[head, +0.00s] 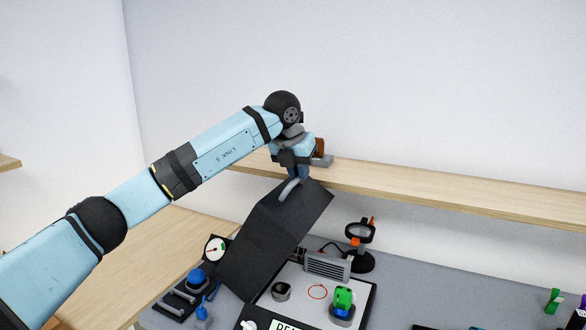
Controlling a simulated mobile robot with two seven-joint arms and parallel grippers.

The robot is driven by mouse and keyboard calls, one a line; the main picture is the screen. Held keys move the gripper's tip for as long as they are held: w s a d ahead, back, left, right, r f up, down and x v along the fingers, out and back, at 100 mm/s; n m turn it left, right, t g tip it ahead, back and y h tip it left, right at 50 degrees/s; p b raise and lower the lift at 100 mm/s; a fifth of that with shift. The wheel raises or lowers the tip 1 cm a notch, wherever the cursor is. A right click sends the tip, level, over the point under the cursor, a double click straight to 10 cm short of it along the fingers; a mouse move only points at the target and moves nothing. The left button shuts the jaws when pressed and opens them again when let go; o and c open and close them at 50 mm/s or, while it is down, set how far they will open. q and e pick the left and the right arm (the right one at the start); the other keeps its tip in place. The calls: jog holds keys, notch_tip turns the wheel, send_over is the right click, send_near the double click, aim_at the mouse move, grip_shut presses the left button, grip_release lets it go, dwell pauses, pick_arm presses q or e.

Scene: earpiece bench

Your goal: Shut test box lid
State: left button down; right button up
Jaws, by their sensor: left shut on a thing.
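The test box (365,297) stands on the bench at the lower middle, with a pale inner panel and a dark rim. Its dark lid (268,240) is raised and tilted, standing partly open at the box's left side. A grey curved handle (288,190) sits at the lid's upper edge. My left gripper (297,174) is at the top of the lid and shut on this handle; its fingertips are small and partly hidden. My right gripper is not in view.
A wooden shelf (430,192) runs along the wall behind the lid. A magnifier stand (360,245) is behind the box. A dial gauge (215,249) and a tray with blue tools (183,298) lie left. A green clip (552,300) is far right; grey bench between is mostly clear.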

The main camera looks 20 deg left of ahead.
pick_arm(q)
jog(key=c, duration=1.1)
grip_release()
jog(key=b+v, duration=0.2)
jog(key=v, duration=1.1)
jog(key=shift+s+r, duration=0.1)
jog(key=shift+r, duration=0.25)
